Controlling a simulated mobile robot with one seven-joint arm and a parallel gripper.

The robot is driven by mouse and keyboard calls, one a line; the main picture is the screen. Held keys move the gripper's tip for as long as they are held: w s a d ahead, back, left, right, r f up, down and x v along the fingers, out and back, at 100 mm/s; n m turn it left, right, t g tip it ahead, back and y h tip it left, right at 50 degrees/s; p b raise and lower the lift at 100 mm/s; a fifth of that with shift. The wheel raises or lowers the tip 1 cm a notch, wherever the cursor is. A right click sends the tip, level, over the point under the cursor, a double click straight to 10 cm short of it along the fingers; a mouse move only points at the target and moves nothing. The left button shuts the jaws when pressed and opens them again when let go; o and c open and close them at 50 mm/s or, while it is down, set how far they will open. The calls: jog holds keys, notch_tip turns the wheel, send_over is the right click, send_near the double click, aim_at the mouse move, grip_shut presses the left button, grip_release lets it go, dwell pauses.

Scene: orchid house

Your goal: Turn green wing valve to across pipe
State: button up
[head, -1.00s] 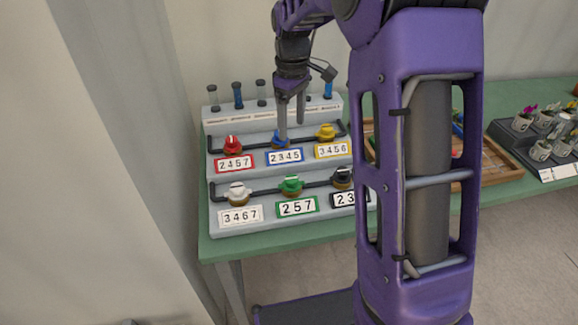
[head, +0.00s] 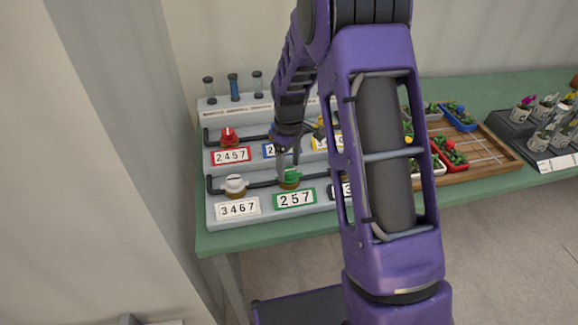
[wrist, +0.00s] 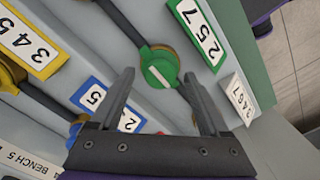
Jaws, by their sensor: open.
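The green wing valve (head: 291,177) sits on the lower black pipe of the stepped panel, above the plate reading 257 (head: 294,198). The wrist view shows the same green valve (wrist: 157,62) with a pale bar on its top. That bar looks roughly in line with the pipe (wrist: 124,20). My gripper (head: 289,166) is open and points down at the green valve from above. In the wrist view the fingertips of my gripper (wrist: 158,78) are on either side of the valve's near edge, with nothing held between them. I cannot tell whether a finger touches it.
A white valve (head: 235,185) stands left of the green one. A red valve (head: 228,136) is on the upper step; the blue and yellow ones are partly hidden by my arm. A wooden tray (head: 484,173) with plants stands to the right.

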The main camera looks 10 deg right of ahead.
jog(key=shift+f, duration=0.2)
grip_shut()
dwell(0.3)
